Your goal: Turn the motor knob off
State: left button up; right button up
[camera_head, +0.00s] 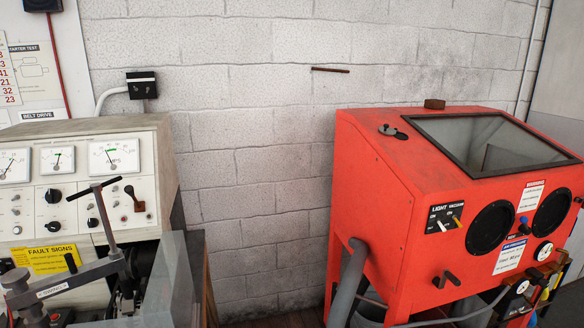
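A grey test bench (150,150) stands at the left, its front panel facing me. The panel carries three gauges, several small switches and some black knobs. One larger black knob (53,196) sits below the middle gauge, and a smaller black knob (93,222) is lower right of it. A lever switch (134,199) with a dark handle is at the panel's right. The labels are too small to read, so I cannot tell which one is the motor knob or how it is set. Neither of my grippers is in view.
A metal clamp with a T-handle (108,215) stands before the panel, partly covering it, beside a clear shield (172,285). A red blasting cabinet (375,200) stands at the right, with light and vacuum switches. A gap with bare block wall (255,180) separates the two.

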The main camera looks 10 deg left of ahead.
aim_at(54, 228)
jog(key=u, duration=1.45)
